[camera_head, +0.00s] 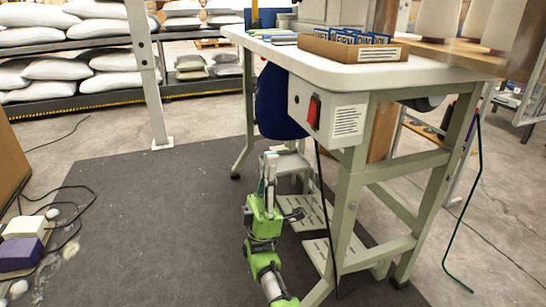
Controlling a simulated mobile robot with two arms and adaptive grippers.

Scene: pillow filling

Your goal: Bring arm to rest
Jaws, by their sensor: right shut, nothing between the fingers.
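My right arm, green and grey, comes in from the bottom middle of the head view. Its gripper (268,162) points away from me, low beside the white sewing table (440,70), to the left of the table's near legs. The gripper is shut and holds nothing. It overlaps the table's foot area in the picture; I cannot tell whether it touches anything there. My left gripper is not in view.
A cardboard box with labelled cards (355,48) sits on the tabletop. A control box with a red switch (314,112) hangs under it. Shelves with white pillows (60,70) stand behind. Purple and cream blocks (18,254) and cables lie left. The dark mat (150,230) is mostly clear.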

